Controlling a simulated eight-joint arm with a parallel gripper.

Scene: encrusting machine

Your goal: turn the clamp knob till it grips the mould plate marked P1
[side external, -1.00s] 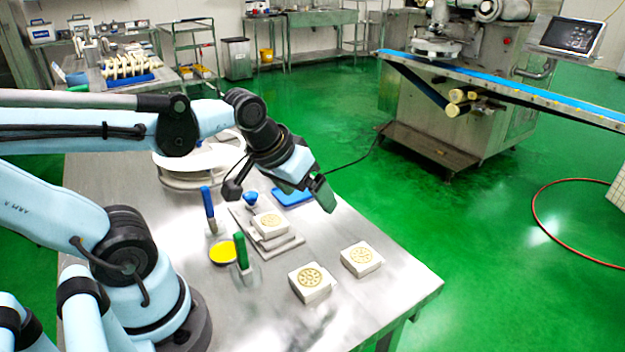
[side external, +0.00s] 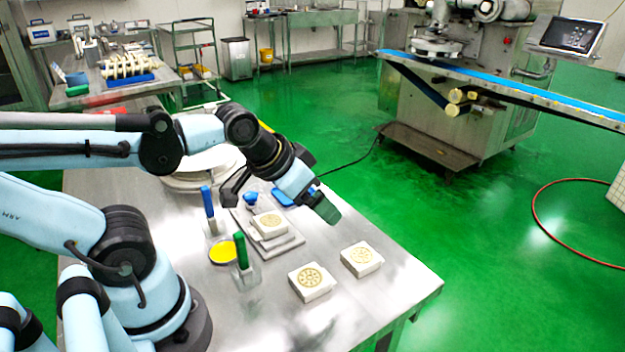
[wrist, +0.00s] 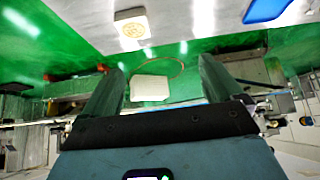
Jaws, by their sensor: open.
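A blue clamp knob (side external: 251,198) stands at the back of a grey clamp base (side external: 290,244) on the steel table. A pale mould plate (side external: 268,224) with a round pattern lies on the base; whether the knob's clamp touches it cannot be told. Two similar plates lie loose on the table, the left plate (side external: 311,281) and the right plate (side external: 362,259). No P1 mark is legible. My gripper (side external: 330,212) is above the table, right of the knob and apart from it.
A blue-handled tool (side external: 208,203) and a green-handled tool (side external: 241,252) stand upright in clear holders left of the base. A yellow disc (side external: 222,253) lies between them. A blue flat item lies behind the base, also in the wrist view (wrist: 267,10).

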